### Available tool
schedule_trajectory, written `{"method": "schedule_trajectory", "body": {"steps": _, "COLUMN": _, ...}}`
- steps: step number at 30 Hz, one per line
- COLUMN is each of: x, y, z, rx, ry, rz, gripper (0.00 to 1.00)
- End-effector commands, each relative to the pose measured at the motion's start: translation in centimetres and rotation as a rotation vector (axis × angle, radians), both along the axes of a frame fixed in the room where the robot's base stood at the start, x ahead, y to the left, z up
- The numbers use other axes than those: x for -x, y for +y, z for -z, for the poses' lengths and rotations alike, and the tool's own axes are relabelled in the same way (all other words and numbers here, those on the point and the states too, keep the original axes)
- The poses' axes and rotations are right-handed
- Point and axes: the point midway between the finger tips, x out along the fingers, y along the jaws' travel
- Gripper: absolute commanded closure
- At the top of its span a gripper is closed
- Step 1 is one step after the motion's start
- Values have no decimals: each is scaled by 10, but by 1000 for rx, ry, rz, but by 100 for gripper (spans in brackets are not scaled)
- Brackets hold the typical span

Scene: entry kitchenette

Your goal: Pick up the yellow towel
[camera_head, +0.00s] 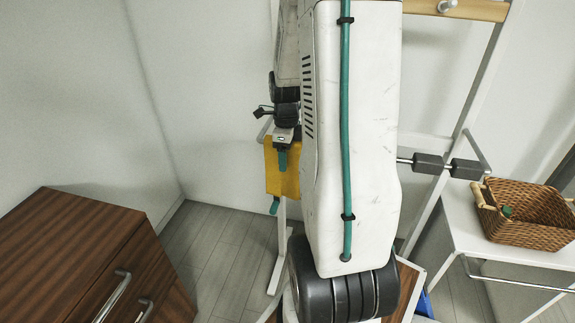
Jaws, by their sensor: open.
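The yellow towel (290,186) hangs in the middle of the picture, left of my large white arm link, which hides its right side. It appears to hang from a white rack or stand. My gripper (279,183) is at the towel, with one teal fingertip over its upper part and the other near its lower left edge. The jaws are open. I cannot tell from this view whether the fingers touch the towel or how far they are from it in depth.
A brown wooden cabinet (70,250) with metal handles stands at the lower left. A wicker basket (535,222) sits on a white table (465,228) at the right. A pale slanted frame (467,115) rises behind my arm. Some grey floor (225,250) is clear beside the cabinet.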

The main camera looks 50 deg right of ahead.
Motion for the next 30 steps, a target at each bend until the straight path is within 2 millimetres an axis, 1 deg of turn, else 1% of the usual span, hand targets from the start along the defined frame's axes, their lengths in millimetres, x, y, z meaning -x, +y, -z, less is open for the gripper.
{"method": "schedule_trajectory", "body": {"steps": 5, "x": 0, "y": 0, "z": 0, "rx": 1, "ry": 0, "rz": 0, "gripper": 35}}
{"method": "schedule_trajectory", "body": {"steps": 6, "x": 0, "y": 0, "z": 0, "rx": 1, "ry": 0, "rz": 0, "gripper": 46}}
{"method": "schedule_trajectory", "body": {"steps": 8, "x": 0, "y": 0, "z": 0, "rx": 1, "ry": 0, "rz": 0, "gripper": 62}}
{"method": "schedule_trajectory", "body": {"steps": 9, "x": 0, "y": 0, "z": 0, "rx": 1, "ry": 0, "rz": -1, "gripper": 74}}
{"method": "schedule_trajectory", "body": {"steps": 10, "x": 0, "y": 0, "z": 0, "rx": 1, "ry": 0, "rz": -1, "gripper": 82}}
{"method": "schedule_trajectory", "body": {"steps": 11, "x": 0, "y": 0, "z": 0, "rx": 1, "ry": 0, "rz": -1, "gripper": 88}}
{"method": "schedule_trajectory", "body": {"steps": 19, "x": 0, "y": 0, "z": -1, "rx": 1, "ry": -1, "rz": -1, "gripper": 87}}
{"method": "schedule_trajectory", "body": {"steps": 22, "x": -1, "y": 0, "z": -4, "rx": 2, "ry": -2, "rz": -1, "gripper": 87}}
{"method": "schedule_trajectory", "body": {"steps": 26, "x": -1, "y": -1, "z": -15, "rx": 3, "ry": -3, "rz": -1, "gripper": 87}}
{"method": "schedule_trajectory", "body": {"steps": 30, "x": -1, "y": -1, "z": -36, "rx": 4, "ry": -4, "rz": -1, "gripper": 87}}
